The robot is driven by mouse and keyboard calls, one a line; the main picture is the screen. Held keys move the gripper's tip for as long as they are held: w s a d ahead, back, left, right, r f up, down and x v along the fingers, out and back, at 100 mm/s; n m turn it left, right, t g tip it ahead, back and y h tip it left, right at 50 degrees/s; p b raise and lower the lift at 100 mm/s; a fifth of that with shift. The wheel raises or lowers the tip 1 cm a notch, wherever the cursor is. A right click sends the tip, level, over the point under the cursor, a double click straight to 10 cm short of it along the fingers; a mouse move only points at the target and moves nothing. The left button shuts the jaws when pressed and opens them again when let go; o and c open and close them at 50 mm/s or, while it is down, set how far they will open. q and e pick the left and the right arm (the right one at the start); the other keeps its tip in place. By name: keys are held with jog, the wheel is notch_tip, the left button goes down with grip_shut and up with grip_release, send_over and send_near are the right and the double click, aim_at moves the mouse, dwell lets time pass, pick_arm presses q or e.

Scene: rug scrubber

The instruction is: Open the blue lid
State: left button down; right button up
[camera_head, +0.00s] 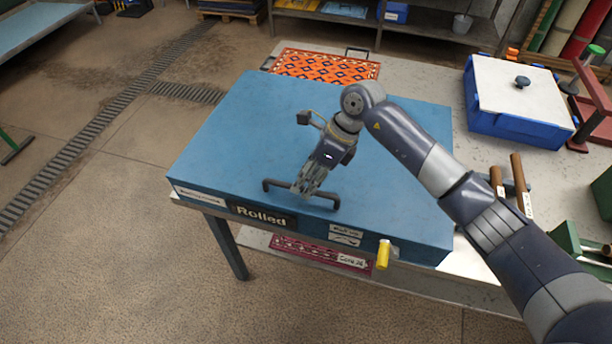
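The blue lid (240,120) is a broad flat panel lying closed on top of a blue box, whose front edge carries a "Rolled" label. A dark bar handle (325,196) stands near the lid's front edge. My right gripper (301,190) reaches down from the right over the lid, with its fingertips at the middle of the handle. The fingers overlap the bar, and I cannot tell whether they are closed around it. My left gripper is out of view.
A yellow-handled latch (383,254) hangs at the box front. To the right are a blue bin with a white top (520,90), wooden-handled tools (520,180) and green items. An orange patterned mat (325,65) lies behind. Open floor (100,200) is at left.

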jog(key=shift+a+f, duration=0.2)
jog(key=shift+f, duration=0.3)
jog(key=shift+c, duration=0.3)
grip_shut()
jog(key=shift+r, duration=0.15)
